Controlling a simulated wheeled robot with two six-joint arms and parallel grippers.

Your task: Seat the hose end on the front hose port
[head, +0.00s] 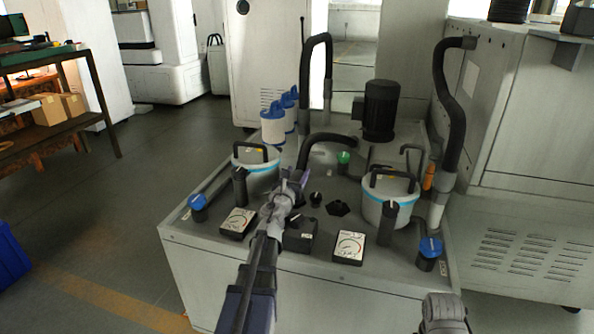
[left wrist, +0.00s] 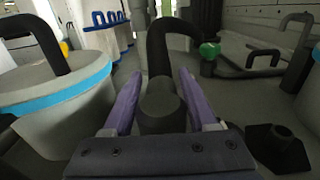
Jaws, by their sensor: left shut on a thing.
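My left gripper (head: 293,186) is above the front part of the machine top, between the two lidded pots. Its purple fingers (left wrist: 161,100) are shut on the dark hose end (left wrist: 162,112). The black hose (head: 325,138) arches up behind the gripper. A black flanged fitting with a short raised stub (head: 338,208), which looks like the front hose port, is on the top to the right of the gripper. It also shows at the lower right of the left wrist view (left wrist: 277,148), apart from the hose end.
Lidded pots with blue bands stand left (head: 258,172) and right (head: 390,203) of the gripper. Two gauges (head: 238,221) (head: 349,247) and a black box (head: 299,234) sit near the front edge. A green knob (head: 344,157) and black motor (head: 381,110) stand behind.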

